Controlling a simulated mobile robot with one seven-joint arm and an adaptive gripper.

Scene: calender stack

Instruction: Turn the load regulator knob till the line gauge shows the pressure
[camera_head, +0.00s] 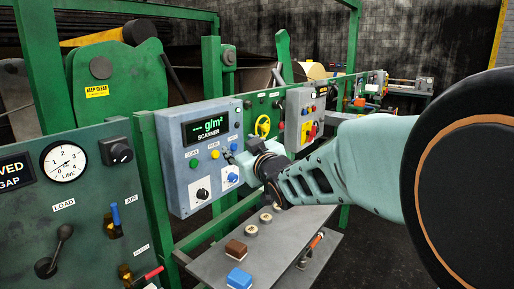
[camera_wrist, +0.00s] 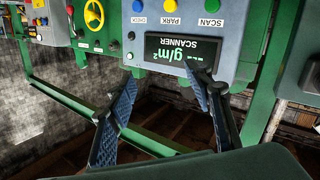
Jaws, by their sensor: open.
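The line gauge (camera_head: 65,162) is a round white dial on the green panel at the left of the head view. Its needle slants to the lower left of the dial; the exact reading is too small to tell. A black knob (camera_head: 116,151), apparently the load regulator, sits just right of the gauge. The LOAD label (camera_head: 63,204) is below the gauge. My gripper (camera_head: 236,164) is open in front of the grey scanner panel, well right of the knob. In the wrist view my open, empty fingers (camera_wrist: 160,78) flank the upside-down scanner display.
A black lever (camera_head: 52,255) and valve handles (camera_head: 114,222) jut from the green panel. A grey shelf (camera_head: 285,238) below carries small blocks.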

